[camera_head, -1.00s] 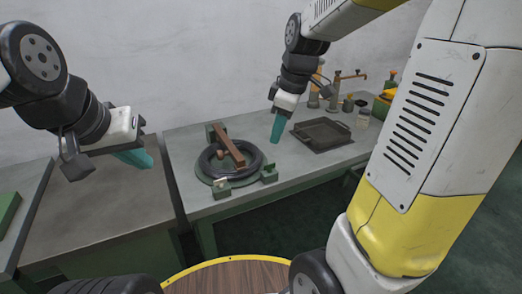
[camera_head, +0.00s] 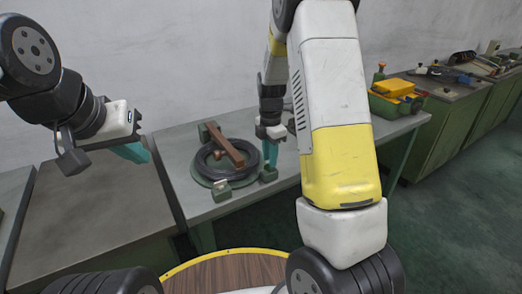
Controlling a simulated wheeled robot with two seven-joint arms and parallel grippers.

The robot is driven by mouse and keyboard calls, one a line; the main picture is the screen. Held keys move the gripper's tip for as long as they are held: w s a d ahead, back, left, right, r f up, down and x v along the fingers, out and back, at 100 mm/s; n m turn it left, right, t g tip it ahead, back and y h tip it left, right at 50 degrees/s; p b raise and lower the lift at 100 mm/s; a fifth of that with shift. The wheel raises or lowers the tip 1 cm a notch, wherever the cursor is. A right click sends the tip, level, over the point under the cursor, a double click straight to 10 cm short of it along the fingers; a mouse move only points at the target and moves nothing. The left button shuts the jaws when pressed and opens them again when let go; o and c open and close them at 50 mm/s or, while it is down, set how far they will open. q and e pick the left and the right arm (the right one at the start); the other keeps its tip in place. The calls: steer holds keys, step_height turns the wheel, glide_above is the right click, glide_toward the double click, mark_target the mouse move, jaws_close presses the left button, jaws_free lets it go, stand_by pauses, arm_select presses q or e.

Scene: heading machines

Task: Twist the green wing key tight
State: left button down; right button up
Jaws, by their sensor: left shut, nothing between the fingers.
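I cannot tell which green part is the wing key. My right gripper (camera_head: 270,157) points down, its teal fingertips just above the right-hand green block; its jaw opening and any contact are unclear. My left gripper (camera_head: 136,154) is shut and empty, above the left bench, apart from the fixture.
The grey bench (camera_head: 195,208) has free room in front of the fixture. My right arm hides the bench behind it. A yellow and green toolbox (camera_head: 398,98) stands at the bench's right end. More green benches (camera_head: 440,135) line the wall. The left bench (camera_head: 100,215) is bare.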

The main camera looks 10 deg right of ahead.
steer(key=shift+f, duration=0.8)
jaws_close()
